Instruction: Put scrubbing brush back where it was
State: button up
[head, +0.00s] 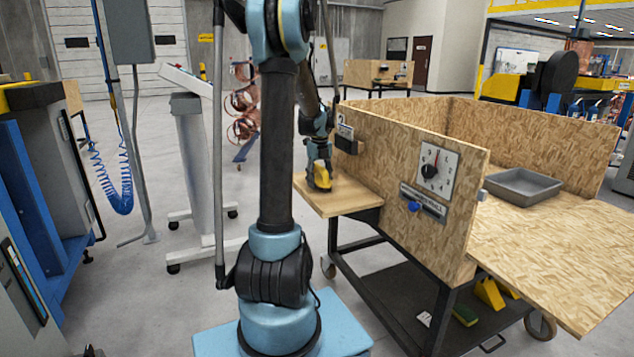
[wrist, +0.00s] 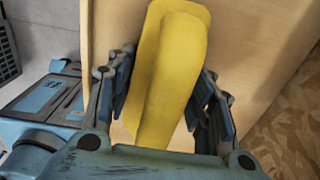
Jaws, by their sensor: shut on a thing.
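A yellow scrubbing brush (wrist: 170,75) fills the middle of the wrist view, between the two fingers of my gripper (wrist: 165,110). My gripper is shut on it. In the head view my gripper (head: 319,165) points down over a small wooden side shelf (head: 345,197), with the yellow brush (head: 322,178) at its tip. The brush is at or just above the shelf surface; I cannot tell if it touches. Its bristles are hidden.
An upright wooden panel (head: 400,170) with a dial (head: 435,168) stands right of the shelf. A grey tray (head: 522,187) sits on the bench beyond it. A lower dark shelf holds a green and yellow item (head: 465,315). The shelf's front part is clear.

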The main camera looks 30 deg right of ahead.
jog(key=o, duration=1.2)
jog(key=shift+f, duration=0.1)
